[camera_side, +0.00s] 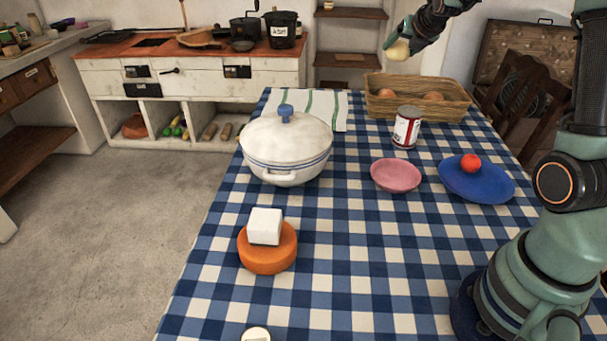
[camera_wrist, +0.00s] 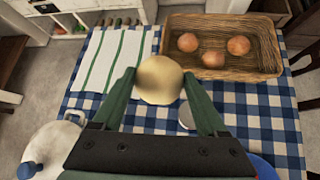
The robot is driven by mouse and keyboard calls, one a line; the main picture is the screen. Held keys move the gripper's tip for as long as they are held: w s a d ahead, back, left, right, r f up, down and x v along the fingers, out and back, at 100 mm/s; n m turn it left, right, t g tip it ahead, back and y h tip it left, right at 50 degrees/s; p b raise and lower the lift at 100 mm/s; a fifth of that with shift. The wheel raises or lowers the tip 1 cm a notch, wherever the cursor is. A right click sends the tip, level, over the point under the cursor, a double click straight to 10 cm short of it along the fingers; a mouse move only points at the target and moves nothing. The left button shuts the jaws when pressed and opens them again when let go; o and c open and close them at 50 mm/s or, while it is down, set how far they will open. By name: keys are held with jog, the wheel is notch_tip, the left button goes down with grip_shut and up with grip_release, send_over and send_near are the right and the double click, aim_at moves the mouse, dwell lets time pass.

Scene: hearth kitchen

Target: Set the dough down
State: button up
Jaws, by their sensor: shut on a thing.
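My gripper (camera_wrist: 160,84) is shut on a pale ball of dough (camera_wrist: 160,80), which sits between its two green fingers in the wrist view. In the side view the dough (camera_side: 398,49) is held high above the back of the table, over the near left part of the wicker basket (camera_side: 445,112) as seen there. In the wrist view the basket (camera_wrist: 260,68) is up and right of the dough, with three brown round things in it. A white towel with green stripes (camera_wrist: 108,60) lies left of the basket.
A white lidded pot (camera_side: 287,148), a tin can (camera_side: 407,127), a pink bowl (camera_side: 396,176) and a blue plate (camera_side: 477,190) with a red ball stand on the checked table. An orange disc (camera_side: 268,258) with a white block is nearer. Checked cloth (camera_side: 350,240) is bare around them.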

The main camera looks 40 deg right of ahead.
jog(key=w+a+n+y, duration=0.1)
jog(key=a+n+y, duration=0.2)
jog(key=a, duration=1.1)
jog(key=w+a+n+t+y, duration=0.1)
jog(key=a+n+y, duration=0.15)
jog(key=a, duration=1.15)
jog(key=w+a+n+y, duration=0.2)
jog(key=a+n, duration=0.1)
jog(key=a, duration=1)
jog(key=n+g+y, duration=0.3)
jog(key=n+y, duration=0.3)
jog(key=n, duration=0.2)
send_over(199, 333)
notch_tip(199, 333, down, 25)
jog(key=shift+f, duration=0.1)
jog(key=o, duration=0.9)
jog(key=shift+f, duration=0.1)
